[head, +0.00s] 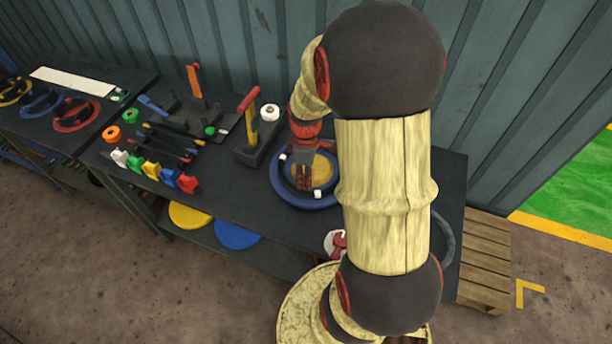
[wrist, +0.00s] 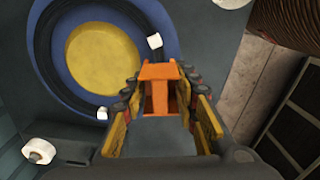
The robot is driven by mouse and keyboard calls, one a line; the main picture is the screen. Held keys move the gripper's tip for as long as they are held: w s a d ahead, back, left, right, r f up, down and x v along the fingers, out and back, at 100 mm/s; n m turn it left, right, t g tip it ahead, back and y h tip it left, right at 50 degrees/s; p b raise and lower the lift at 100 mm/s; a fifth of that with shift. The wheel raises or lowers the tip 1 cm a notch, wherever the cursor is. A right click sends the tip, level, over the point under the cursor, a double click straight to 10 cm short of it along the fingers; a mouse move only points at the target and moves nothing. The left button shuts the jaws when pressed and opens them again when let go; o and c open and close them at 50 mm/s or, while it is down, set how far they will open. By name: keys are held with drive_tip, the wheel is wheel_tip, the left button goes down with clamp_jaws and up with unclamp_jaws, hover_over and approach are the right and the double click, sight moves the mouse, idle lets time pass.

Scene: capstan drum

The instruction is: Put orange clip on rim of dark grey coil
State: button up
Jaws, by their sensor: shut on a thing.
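My gripper (wrist: 160,95) is shut on the orange clip (wrist: 160,74), which sits between the fingertips in the wrist view. In the head view my gripper (head: 304,182) is over the round stack, and the clip cannot be made out there. The dark grey coil (wrist: 46,60) is a ring around a yellow disc (wrist: 103,57), with a blue ring outside it. In the wrist view the clip is right of the coil. Two white clips show at the coil, one on its right side (wrist: 155,41) and one at its lower edge (wrist: 102,113).
A row of coloured clips (head: 151,170) stands at the bench's front left. A white roll (wrist: 39,151) is at lower left in the wrist view. A wooden pallet (head: 484,260) is at right.

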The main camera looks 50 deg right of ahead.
drive_tip(key=shift+f+b, duration=1.95)
drive_tip(key=shift+f, duration=1.1)
drive_tip(key=shift+f, duration=0.3)
drive_tip(key=o, duration=1.1)
wheel_tip(320, 180, up, 12)
drive_tip(key=shift+r, duration=0.1)
